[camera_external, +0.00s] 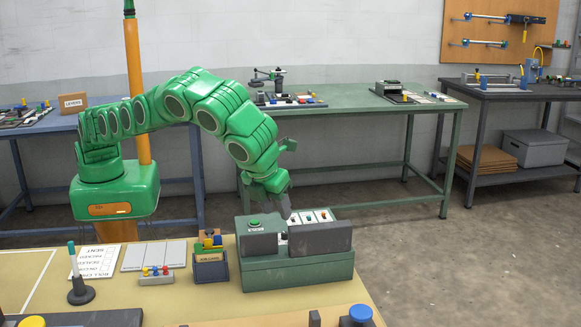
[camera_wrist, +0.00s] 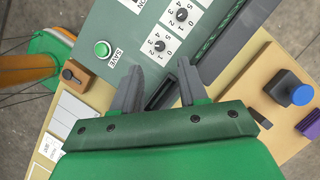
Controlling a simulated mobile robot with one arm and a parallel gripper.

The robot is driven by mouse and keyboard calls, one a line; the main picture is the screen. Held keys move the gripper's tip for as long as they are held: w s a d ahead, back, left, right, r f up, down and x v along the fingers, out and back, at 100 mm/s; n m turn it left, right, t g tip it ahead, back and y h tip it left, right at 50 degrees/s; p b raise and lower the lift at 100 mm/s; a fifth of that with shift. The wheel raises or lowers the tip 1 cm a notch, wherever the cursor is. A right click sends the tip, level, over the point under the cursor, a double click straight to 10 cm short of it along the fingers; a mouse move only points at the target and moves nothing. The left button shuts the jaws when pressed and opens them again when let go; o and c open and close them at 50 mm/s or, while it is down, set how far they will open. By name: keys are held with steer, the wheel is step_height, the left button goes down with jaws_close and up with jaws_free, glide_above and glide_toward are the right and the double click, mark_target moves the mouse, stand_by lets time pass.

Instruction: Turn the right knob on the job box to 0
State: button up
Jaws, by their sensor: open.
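The job box (camera_wrist: 118,30) is a green panel in the wrist view, with a round green button (camera_wrist: 102,49) marked SAVE. Two black knobs sit on white numbered plates, one nearer my gripper (camera_wrist: 159,46) and one farther up (camera_wrist: 182,15). Which numbers they point at is too small to read. My gripper (camera_wrist: 160,66) is open and empty, its fingertips just short of the nearer knob. In the external view my gripper (camera_external: 284,205) points down over the green job box (camera_external: 297,272), partly hiding its top.
A blue card box (camera_external: 210,267) stands left of the job box. A wooden block with a blue-topped knob (camera_wrist: 300,95) lies to the right in the wrist view. Benches stand behind.

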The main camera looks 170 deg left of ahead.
mark_target(285, 233)
steer(key=s+a+n+t+h, duration=0.1)
steer(key=n, duration=0.1)
steer(key=s+n+t+h, duration=0.1)
steer(key=n, duration=0.1)
steer(key=a+n+t+h, duration=0.1)
steer(key=shift+s+a+r+n, duration=0.15)
steer(key=shift+s+a+n, duration=0.15)
steer(key=shift+s+n, duration=0.1)
steer(key=shift+f, duration=3.85)
steer(key=shift+c, duration=0.2)
jaws_close()
